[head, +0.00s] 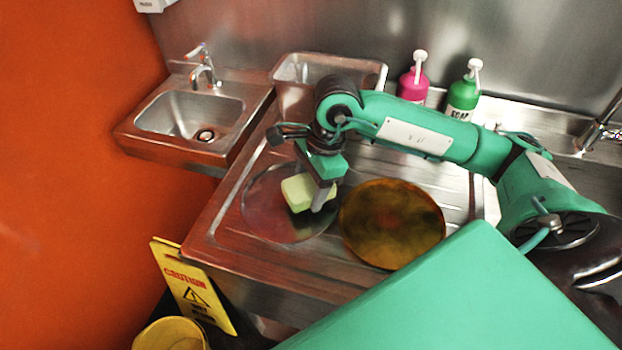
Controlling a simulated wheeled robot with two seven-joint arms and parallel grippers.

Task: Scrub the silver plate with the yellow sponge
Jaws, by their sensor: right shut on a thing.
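The silver plate (265,223) lies on the left part of the steel drainboard (220,240). My right gripper (318,198) is shut on the yellow sponge (297,192), which looks pale yellow-green. The sponge is over the right part of the silver plate; I cannot tell whether it touches the surface. The gripper and sponge hide part of the plate. My left gripper is not in view.
A brown-gold plate (392,222) lies just right of the silver plate. A pink bottle (413,84) and a green soap bottle (464,92) stand behind. A small sink (190,113) is at left. A yellow caution sign (192,287) and yellow bucket (170,335) are below.

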